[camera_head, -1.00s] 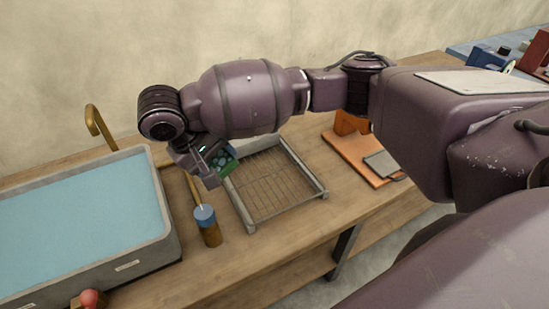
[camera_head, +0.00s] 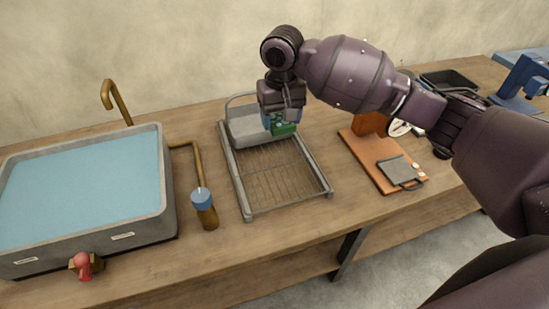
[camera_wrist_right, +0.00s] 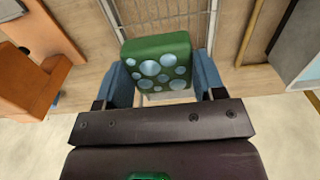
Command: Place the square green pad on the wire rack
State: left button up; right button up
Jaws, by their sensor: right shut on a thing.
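The square green pad (camera_head: 284,129) with pale round spots is gripped by my right gripper (camera_head: 281,118), above the far part of the wire rack. The pad also shows in the right wrist view (camera_wrist_right: 160,62), between the two blue fingers (camera_wrist_right: 163,88). The wire rack (camera_head: 274,176) is a grey frame with thin wires on the wooden bench, with a grey bin-like part (camera_head: 243,124) at its far end. I cannot tell whether the pad touches the rack. My left gripper is not in view.
A grey basin of blue liquid (camera_head: 166,200) stands left of the rack. A brass pipe (camera_head: 197,170) and a blue-topped brass cylinder (camera_head: 206,212) stand between them. Right of the rack lies an orange board (camera_head: 372,165) with a grey plate (camera_head: 399,171).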

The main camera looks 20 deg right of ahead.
jog(key=b, duration=0.2)
send_over(281, 178)
notch_tip(281, 178, down, 13)
jog(key=shift+f, duration=0.1)
notch_tip(281, 178, down, 6)
jog(key=shift+b, duration=0.35)
jog(key=shift+f, duration=0.15)
jog(key=o, duration=1)
jog(key=shift+c, duration=0.2)
notch_tip(281, 178, up, 12)
jog(key=p, duration=0.2)
jog(key=shift+r, duration=0.2)
jog(key=shift+s+a+f, duration=0.1)
